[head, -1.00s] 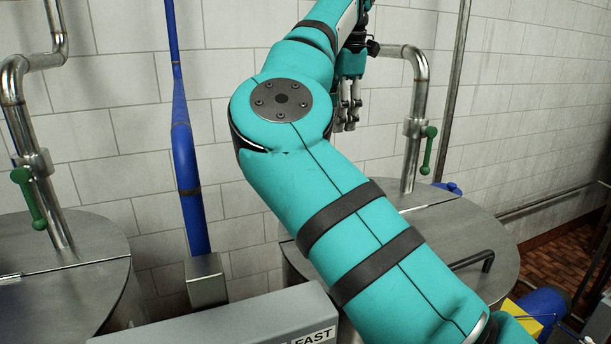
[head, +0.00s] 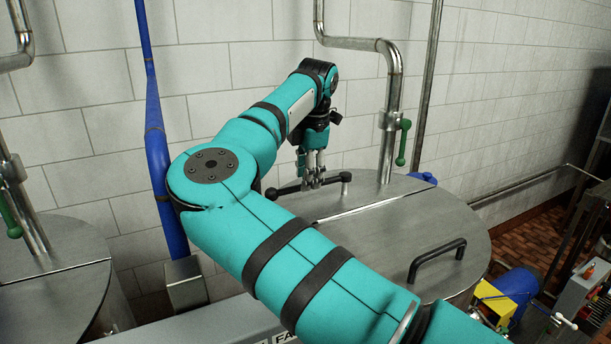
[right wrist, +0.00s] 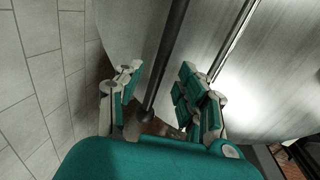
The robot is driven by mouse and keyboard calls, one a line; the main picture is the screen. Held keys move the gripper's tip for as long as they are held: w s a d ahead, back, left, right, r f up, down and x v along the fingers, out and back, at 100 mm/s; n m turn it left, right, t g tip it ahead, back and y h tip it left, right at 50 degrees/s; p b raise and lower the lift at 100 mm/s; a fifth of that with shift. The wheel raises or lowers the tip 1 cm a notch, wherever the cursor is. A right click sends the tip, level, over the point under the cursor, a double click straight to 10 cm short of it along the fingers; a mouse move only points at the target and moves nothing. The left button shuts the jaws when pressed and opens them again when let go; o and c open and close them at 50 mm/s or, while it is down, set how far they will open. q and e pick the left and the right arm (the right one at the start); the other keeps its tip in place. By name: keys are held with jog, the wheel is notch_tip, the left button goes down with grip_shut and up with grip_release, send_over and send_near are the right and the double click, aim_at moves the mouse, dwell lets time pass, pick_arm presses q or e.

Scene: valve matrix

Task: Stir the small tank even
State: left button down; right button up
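A round steel tank (head: 355,240) with a flat, split lid stands at the right in the head view. A black crank bar (head: 325,181) lies over the rear of its lid, with an upright pivot at its right. My right gripper (head: 315,184) is at this bar, fingers pointing down. In the right wrist view my right gripper (right wrist: 160,98) is open, and the black bar (right wrist: 168,60) runs between its spread fingers. I cannot tell whether the fingers touch it. My left gripper is not in view.
A black lid handle (head: 437,259) is at the front right. A steel pipe (head: 389,120) with a green-handled valve (head: 403,143) rises behind the tank. Another steel tank (head: 50,262) stands at the left; a blue pipe (head: 157,160) runs between them. A yellow box (head: 493,298) is at lower right.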

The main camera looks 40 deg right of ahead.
jog(key=shift+w+f, duration=0.2)
jog(key=shift+f, duration=0.65)
jog(key=shift+c, duration=0.5)
grip_shut()
